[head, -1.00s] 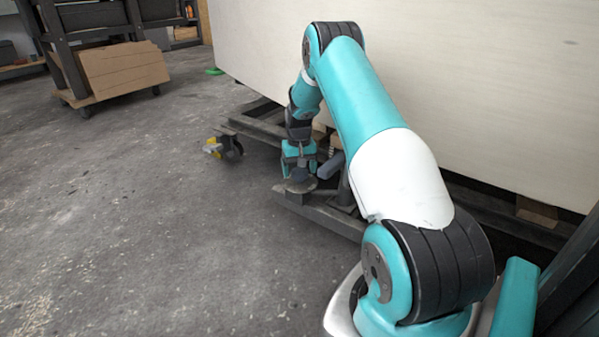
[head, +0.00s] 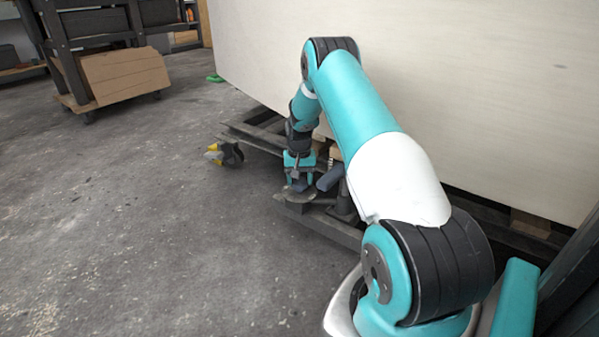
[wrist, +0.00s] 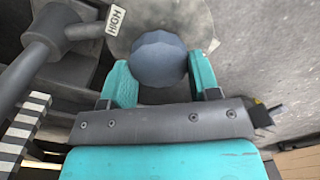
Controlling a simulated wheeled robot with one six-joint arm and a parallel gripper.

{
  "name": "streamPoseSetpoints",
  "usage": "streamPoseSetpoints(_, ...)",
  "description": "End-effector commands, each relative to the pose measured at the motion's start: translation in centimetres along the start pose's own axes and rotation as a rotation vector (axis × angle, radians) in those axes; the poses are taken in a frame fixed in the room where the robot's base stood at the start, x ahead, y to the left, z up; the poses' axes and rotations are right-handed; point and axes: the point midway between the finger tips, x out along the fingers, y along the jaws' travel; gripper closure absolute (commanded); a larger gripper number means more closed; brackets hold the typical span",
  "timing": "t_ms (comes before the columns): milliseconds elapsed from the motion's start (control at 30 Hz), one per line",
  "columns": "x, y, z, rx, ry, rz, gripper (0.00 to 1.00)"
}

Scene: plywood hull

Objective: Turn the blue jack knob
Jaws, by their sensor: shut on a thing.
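The blue jack knob (wrist: 158,58) is a faceted, dull blue knob, seen from above in the wrist view. It sits over a round grey disc (wrist: 190,22). My gripper (wrist: 162,78) has a teal finger on each side of the knob and is shut on it. In the head view my gripper (head: 298,177) points down at the low jack beside the hull, over the round plate (head: 297,196). The knob is hard to make out there, mostly hidden by my fingers.
A dark post with an arm and a "HIGH" tag (wrist: 116,20) stands close left of the knob, near a black-and-white striped scale (wrist: 22,128). The pale plywood hull (head: 450,90) rises right behind my arm.

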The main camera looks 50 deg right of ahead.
Motion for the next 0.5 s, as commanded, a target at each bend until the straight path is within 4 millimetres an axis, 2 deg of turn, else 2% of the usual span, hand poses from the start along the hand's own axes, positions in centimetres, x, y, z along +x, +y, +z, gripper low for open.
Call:
streamPoseSetpoints(33, -0.73, 0.02, 0.08, 0.037, -0.003, 0.0, 0.68)
streamPoseSetpoints(500, -0.5, 0.26, 0.14, 0.481, -0.003, 0.001, 0.68)
